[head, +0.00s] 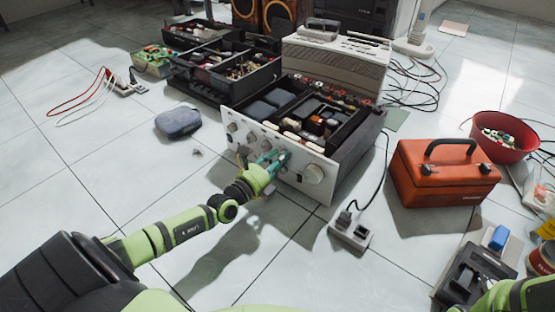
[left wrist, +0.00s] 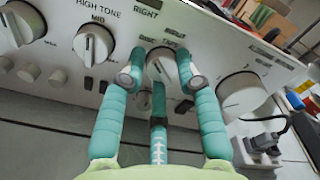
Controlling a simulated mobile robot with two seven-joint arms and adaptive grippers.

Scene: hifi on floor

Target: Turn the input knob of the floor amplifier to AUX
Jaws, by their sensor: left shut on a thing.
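The floor amplifier (head: 323,172) has a pale front panel and an open top showing its insides. In the left wrist view, its input knob (left wrist: 162,68) is a round silver dial below small lettering that seems to read INPUT, DISC and TAPE. No AUX mark is legible, and I cannot tell the knob's exact setting. My left gripper (head: 272,162), with teal fingers, is at the panel; in the left wrist view it (left wrist: 163,77) is shut around the input knob, one finger on each side and one below. My right gripper is not in view; only part of that arm shows.
A large volume-like knob (left wrist: 243,94) is close right of my fingers, and a MID knob (left wrist: 93,43) is left. A power strip (head: 349,232) with a cable and an orange toolbox (head: 442,172) lie right. Clear tiled floor is in front.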

